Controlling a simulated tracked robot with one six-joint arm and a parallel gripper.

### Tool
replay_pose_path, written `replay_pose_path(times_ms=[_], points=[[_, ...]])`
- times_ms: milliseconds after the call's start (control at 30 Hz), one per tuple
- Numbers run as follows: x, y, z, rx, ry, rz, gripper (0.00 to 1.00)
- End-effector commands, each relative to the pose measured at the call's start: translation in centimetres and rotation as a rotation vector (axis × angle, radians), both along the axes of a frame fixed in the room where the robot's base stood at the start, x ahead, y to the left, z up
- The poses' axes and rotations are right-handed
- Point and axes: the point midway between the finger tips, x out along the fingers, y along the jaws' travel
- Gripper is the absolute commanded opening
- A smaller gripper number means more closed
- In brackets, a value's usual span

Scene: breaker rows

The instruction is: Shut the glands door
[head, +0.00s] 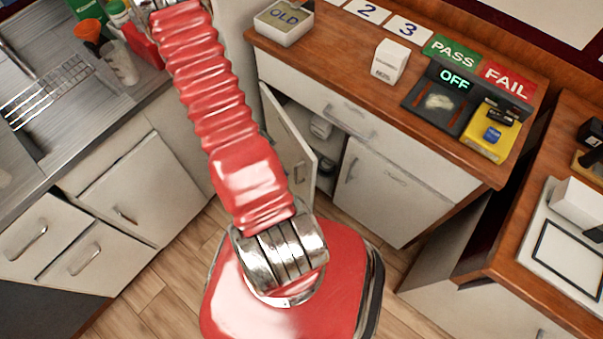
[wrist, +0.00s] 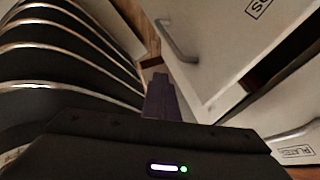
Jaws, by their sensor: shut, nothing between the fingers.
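The glands door is the white cabinet door (head: 287,140) standing ajar under the wooden counter in the head view, partly hidden by my arm. In the wrist view the white door (wrist: 215,45) fills the upper middle, with a metal handle (wrist: 178,42) and a label cut off by the frame edge, ending in what looks like "DS". A dark gap shows along its right side. My gripper (wrist: 158,80) is shut and empty, its fingertips close to the door's lower left part; I cannot tell whether they touch. The head view does not show my gripper.
The neighbouring door (head: 390,190), labelled PLATES in the wrist view (wrist: 298,152), looks shut. Items (head: 320,127) stand inside the open cabinet. Drawers and a metal sink worktop (head: 60,100) are at left, another wooden counter at right. Some wooden floor (head: 150,290) is clear.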

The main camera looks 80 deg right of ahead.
Motion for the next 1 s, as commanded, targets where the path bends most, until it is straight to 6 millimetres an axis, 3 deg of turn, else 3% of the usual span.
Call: replay_pose_path(times_ms=[467, 700, 1000], points=[[-3.7, -0.3, -4.8, 0.003, 0.001, -0.002, 0.00], [-5.4, -2.3, -4.6, 0.000, -0.001, -0.002, 0.00], [-6.2, -3.2, -4.6, 0.000, -0.001, 0.000, 0.00]])
